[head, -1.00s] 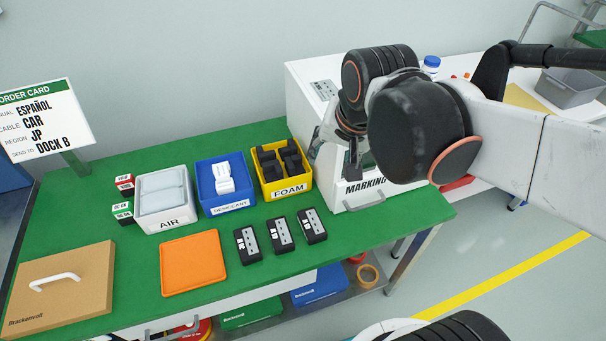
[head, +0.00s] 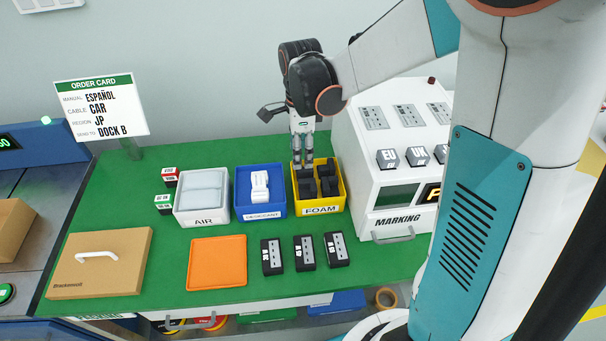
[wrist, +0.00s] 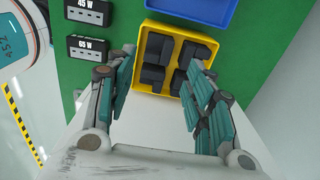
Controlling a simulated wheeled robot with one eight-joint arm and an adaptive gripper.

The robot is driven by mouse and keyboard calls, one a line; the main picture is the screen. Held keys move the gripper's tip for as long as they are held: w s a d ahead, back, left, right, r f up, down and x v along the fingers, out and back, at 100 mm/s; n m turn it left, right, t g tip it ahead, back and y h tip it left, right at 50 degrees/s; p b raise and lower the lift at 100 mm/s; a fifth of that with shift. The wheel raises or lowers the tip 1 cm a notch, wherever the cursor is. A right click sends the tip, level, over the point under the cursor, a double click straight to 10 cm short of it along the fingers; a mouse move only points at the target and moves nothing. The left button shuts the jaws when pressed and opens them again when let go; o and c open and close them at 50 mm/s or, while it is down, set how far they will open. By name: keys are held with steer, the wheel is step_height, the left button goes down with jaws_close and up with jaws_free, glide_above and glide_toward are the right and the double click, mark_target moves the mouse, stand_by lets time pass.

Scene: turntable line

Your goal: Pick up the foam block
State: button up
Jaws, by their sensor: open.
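Several dark foam blocks (head: 324,180) lie in the yellow FOAM bin (head: 321,211) at the back right of the green table. They also show in the wrist view, as dark angular pieces (wrist: 158,48) inside the yellow bin (wrist: 150,88). My gripper (head: 302,162) is above the bin's back left part in the head view, pointing down. In the wrist view its two fingers are spread apart (wrist: 160,78), with the bin beyond them and nothing between them. The gap between the fingertips and the blocks is hard to judge.
The blue DESICCANT bin (head: 260,211) stands left of the yellow bin, then the white AIR bin (head: 203,217). The white MARKING machine (head: 396,205) stands close on the right. Black adapters (head: 305,254) and an orange tray (head: 217,262) lie in front.

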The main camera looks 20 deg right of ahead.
steer(key=b, duration=0.3)
glide_above(303, 191)
steer(key=f, duration=0.8)
steer(key=shift+a+f, duration=0.1)
steer(key=shift+a, duration=0.15)
steer(key=f, duration=0.1)
steer(key=f+b, duration=0.1)
steer(key=f, duration=0.1)
steer(key=f+b, duration=0.1)
steer(key=f, duration=0.1)
steer(key=shift+d+f, duration=0.1)
steer(key=shift+d, duration=0.2)
steer(key=c, duration=0.4)
